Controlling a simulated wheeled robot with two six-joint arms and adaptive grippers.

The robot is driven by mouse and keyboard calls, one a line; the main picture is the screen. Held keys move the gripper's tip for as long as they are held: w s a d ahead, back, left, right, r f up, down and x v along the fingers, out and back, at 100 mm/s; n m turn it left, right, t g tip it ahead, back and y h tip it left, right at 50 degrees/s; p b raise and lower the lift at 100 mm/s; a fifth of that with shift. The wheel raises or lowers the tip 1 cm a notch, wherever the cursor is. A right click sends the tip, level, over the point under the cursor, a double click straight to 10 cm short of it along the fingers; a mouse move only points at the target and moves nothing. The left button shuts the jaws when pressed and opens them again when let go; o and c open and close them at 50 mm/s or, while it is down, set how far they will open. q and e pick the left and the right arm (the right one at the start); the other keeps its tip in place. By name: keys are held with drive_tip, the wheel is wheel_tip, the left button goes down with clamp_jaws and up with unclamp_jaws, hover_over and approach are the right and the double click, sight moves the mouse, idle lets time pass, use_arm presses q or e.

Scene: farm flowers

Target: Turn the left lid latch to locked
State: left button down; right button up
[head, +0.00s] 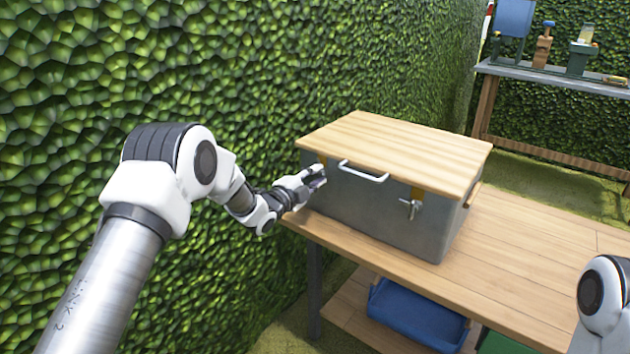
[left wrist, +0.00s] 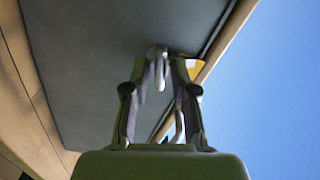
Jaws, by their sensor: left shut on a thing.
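A grey metal box (head: 375,210) with a wooden lid (head: 395,150) stands on a wooden table, its lid down. My left gripper (head: 317,176) is at the left part of the box's front and covers the left latch in the head view. In the left wrist view, the grey left latch (left wrist: 158,66) sits between the fingertips of my left gripper (left wrist: 160,74), which is shut on it. A yellow plate (left wrist: 191,68) shows beside the latch. Whether the latch is turned to locked I cannot tell. My right gripper is out of view.
A white lid handle (head: 363,172) and the right latch (head: 411,208) are on the box front. The wooden table (head: 540,260) is clear to the right. A blue bin (head: 415,315) is below. A leafy hedge (head: 270,70) stands close behind my left arm.

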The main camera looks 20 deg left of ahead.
use_arm(q)
drive_tip(key=shift+f+m+b, duration=0.1)
drive_tip(key=shift+m+b, duration=0.5)
drive_tip(key=shift+m, duration=1)
drive_tip(key=c, duration=1)
unclamp_jaws()
drive_tip(key=v, duration=1.2)
